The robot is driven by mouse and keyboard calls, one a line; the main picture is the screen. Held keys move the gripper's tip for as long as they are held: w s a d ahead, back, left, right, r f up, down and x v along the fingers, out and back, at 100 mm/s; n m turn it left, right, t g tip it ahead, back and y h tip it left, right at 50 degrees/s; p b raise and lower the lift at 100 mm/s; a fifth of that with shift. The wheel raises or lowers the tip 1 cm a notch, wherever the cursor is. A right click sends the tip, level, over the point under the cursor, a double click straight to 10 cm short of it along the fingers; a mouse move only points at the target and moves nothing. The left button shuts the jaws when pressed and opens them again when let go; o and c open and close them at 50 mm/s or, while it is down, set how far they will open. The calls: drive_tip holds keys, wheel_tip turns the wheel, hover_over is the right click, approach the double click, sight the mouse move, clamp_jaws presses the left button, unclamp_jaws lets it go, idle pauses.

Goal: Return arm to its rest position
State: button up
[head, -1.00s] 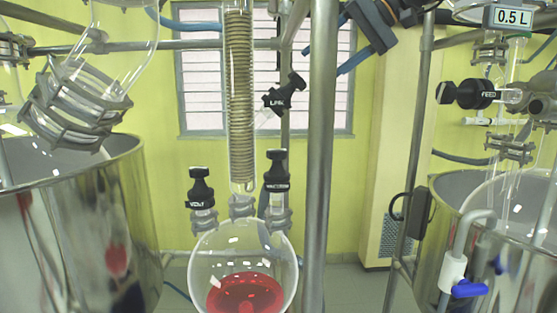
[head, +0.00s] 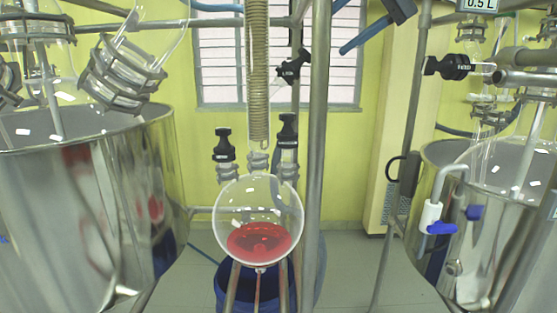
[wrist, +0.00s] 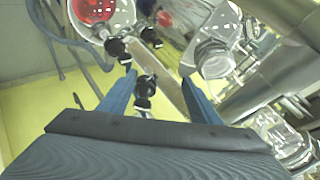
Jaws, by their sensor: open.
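My gripper (wrist: 158,77) is open in the wrist view, with its two blue fingers apart and nothing held. Beyond and between the fingers are black-capped valves (wrist: 145,87), not gripped. In the head view, a blue finger (head: 366,34) of my gripper shows at the top right of centre, in front of the window. The rest of the gripper there is cut off by the top edge.
A round glass flask (head: 258,190) with red liquid hangs below a coiled condenser (head: 257,80). Steel vessels stand at left (head: 150,160) and right (head: 425,220). A vertical metal pole (head: 317,150) stands beside the flask. Grey floor shows between the vessels.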

drive_tip(key=s+d+f+m+g+h, duration=0.1)
drive_tip(key=s+f+m+h, duration=0.15)
drive_tip(key=f, duration=1.25)
drive_tip(key=s+d+f+m+g+h, duration=0.1)
drive_tip(key=s+d+f+h, duration=0.15)
drive_tip(key=f, duration=1.25)
drive_tip(key=s+d+f+n+g+h, duration=0.1)
drive_tip(key=s+d+f+n+h, duration=0.1)
drive_tip(key=s+f, duration=1.7)
wheel_tip(320, 180, down, 3)
drive_tip(key=shift+s+f+n+g+h+b, duration=0.1)
drive_tip(key=shift+s+n+g+h+b, duration=0.3)
drive_tip(key=shift+h, duration=0.8)
drive_tip(key=shift+w+d, duration=0.1)
